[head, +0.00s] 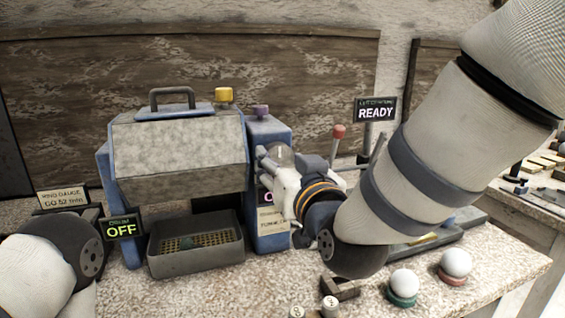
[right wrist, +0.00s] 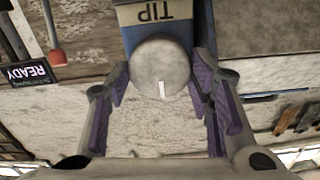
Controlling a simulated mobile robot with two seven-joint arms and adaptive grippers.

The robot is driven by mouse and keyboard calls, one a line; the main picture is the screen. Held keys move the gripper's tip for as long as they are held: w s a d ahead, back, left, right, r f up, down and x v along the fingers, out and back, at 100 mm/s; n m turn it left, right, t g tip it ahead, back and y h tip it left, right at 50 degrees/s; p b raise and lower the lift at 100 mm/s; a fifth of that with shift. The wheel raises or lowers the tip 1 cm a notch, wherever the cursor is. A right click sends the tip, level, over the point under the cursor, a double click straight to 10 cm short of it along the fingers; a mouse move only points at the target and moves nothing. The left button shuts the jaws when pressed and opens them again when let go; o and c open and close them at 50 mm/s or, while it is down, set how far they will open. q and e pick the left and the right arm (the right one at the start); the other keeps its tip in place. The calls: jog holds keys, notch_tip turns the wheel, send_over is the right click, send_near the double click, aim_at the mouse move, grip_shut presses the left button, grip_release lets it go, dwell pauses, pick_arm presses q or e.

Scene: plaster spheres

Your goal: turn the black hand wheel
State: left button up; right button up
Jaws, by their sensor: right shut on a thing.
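My right gripper (head: 277,168) is at the right side of the blue and grey machine (head: 178,150), at its blue post (head: 268,133). In the right wrist view my right gripper (right wrist: 160,82) has its two purple-padded fingers on either side of a round pale grey knob (right wrist: 160,62) with a short white mark, and is shut on it. The knob looks grey here, not black; no other hand wheel shows clearly. In the head view the fingers and wrist hide most of this spot. My left gripper is out of view; only part of my left arm shows at lower left.
A grey tray (head: 195,262) stands in front of the machine. A READY sign (head: 376,110) and a red-tipped lever (head: 338,133) stand behind my right wrist. White spheres on a green ring (head: 403,284) and a red ring (head: 455,264) sit at front right, near a dark block (head: 341,288).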

jog(key=shift+r, duration=0.35)
jog(key=o, duration=0.9)
jog(key=shift+w, duration=0.1)
jog(key=shift+f, duration=0.2)
jog(key=v, duration=0.7)
jog(key=shift+s, duration=0.2)
